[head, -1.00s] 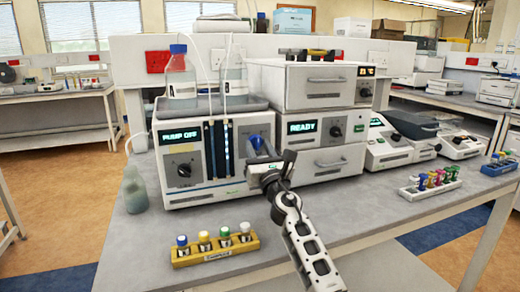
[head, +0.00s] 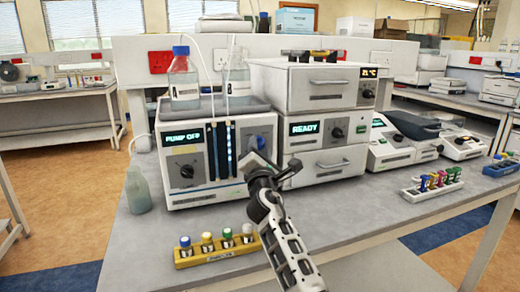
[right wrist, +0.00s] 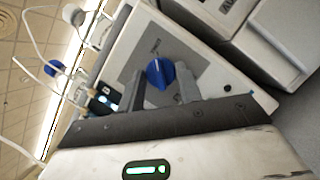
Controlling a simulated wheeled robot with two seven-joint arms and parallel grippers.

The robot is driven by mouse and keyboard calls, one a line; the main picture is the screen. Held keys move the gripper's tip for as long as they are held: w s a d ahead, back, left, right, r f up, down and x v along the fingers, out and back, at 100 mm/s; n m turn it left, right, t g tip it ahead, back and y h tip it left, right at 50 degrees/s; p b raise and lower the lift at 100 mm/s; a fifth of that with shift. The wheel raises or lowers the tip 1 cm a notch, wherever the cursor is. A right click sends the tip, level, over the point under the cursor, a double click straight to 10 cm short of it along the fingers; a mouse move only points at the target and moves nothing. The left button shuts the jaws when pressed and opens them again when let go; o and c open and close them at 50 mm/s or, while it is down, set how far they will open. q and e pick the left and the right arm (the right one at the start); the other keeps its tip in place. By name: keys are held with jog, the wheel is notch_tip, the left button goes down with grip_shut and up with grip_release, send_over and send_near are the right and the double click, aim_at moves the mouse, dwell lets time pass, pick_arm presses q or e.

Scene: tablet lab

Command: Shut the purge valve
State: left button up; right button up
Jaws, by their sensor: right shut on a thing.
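The purge valve is a blue knob (head: 259,142) on the right part of the pump unit's front panel (head: 192,188). In the head view my right gripper (head: 256,160) partly hides it. In the right wrist view the blue knob (right wrist: 158,72) sits between the two fingers of my right gripper (right wrist: 162,90), which is shut on it. The knob's pointer ridge shows pale at its upper edge. The pump display (head: 184,137) reads "PUMP OFF". My left gripper is not in view.
A yellow rack of capped vials (head: 216,257) stands in front of the pump. A bottle (head: 138,190) stands at its left, and a blue-capped bottle (head: 183,80) on top. The "READY" oven unit (head: 325,130) is close on the right.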

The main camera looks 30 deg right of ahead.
dwell(0.4)
jog(key=o, duration=0.9)
jog(key=shift+o, duration=0.2)
jog(key=b+v, duration=0.1)
jog(key=v, duration=1.5)
jog(key=shift+r, duration=0.15)
